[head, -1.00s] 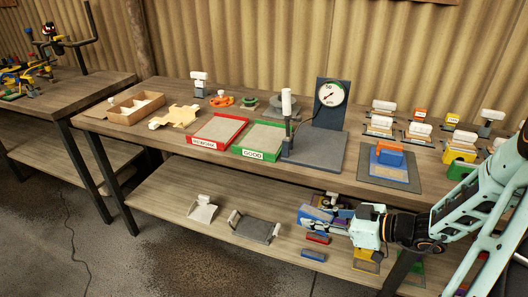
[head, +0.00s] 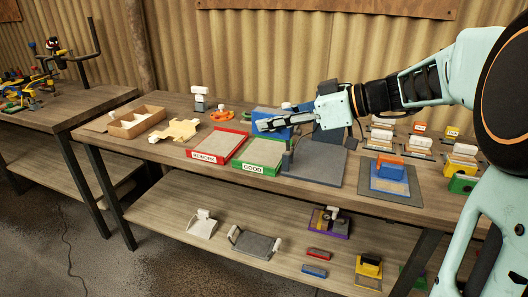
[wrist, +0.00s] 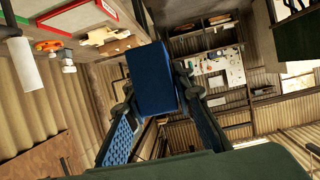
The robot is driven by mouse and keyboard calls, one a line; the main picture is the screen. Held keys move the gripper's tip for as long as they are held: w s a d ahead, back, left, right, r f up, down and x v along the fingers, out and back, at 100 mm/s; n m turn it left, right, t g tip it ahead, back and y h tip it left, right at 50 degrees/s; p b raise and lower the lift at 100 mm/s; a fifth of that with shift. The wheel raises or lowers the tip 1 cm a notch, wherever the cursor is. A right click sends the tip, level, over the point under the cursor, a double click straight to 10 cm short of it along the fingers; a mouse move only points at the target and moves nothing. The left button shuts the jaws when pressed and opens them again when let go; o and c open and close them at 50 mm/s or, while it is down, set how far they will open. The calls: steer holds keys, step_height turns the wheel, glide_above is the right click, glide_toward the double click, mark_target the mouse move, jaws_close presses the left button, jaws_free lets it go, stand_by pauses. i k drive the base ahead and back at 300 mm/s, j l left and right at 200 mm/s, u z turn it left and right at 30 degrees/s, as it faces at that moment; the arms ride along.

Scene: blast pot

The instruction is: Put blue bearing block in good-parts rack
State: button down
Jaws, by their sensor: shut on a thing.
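The blue bearing block (head: 268,112) is held in my gripper (head: 272,122), raised above the back part of the workbench. In the wrist view the blue block (wrist: 152,75) sits between the two fingers, which are shut on it. The good-parts rack is a green-edged tray labelled GOOD (head: 262,169) on the bench. The block shows above and behind this tray in the head view, apart from it. My gripper hides part of the block.
The red-edged REWORK tray (head: 205,157) stands directly left of the green one. A grey stand base (head: 315,168) is close on its right, its upright partly hidden by my gripper. A blue fixture with an orange block (head: 390,170) lies farther right.

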mark_target(266, 148)
steer(key=i, duration=1)
